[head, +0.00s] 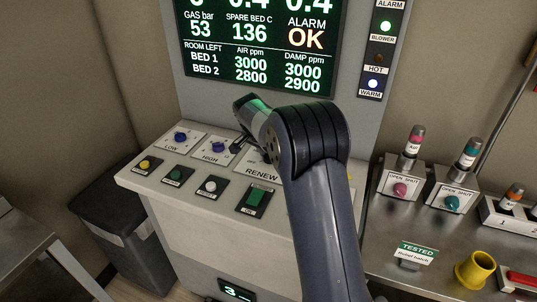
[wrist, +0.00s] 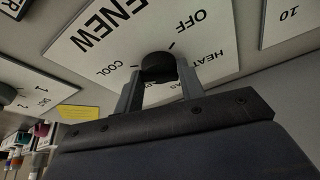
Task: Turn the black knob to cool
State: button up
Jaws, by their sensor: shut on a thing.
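The black knob (wrist: 158,66) sits on a white plate (wrist: 219,42) in the wrist view. The plate reads RENEW, OFF, HEAT and COOL around the knob, with COOL to its left; another label is partly hidden behind my gripper. My gripper (wrist: 160,80) is shut on the knob, one finger on each side. I cannot make out which mark the knob points at. In the head view my arm covers the knob, and the RENEW plate (head: 262,171) shows only in part.
The sloped panel also bears LOW (head: 180,138) and HIGH (head: 218,147) blue knobs, with several coloured buttons in front. A display (head: 262,45) stands behind it. A steel bench at right holds OPEN/SHUT valve boxes (head: 402,178) and a yellow cup (head: 475,270). A dark bin (head: 118,222) stands at left.

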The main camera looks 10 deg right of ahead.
dwell(0.3)
jog(key=o, duration=1)
jog(key=b+v, duration=0.1)
jog(key=v, duration=1)
jog(key=shift+f, duration=0.2)
jog(key=p+x, duration=0.1)
jog(key=x, duration=0.9)
jog(key=shift+w+d+f, duration=0.15)
jog(key=shift+f, duration=0.1)
jog(key=shift+r, duration=0.1)
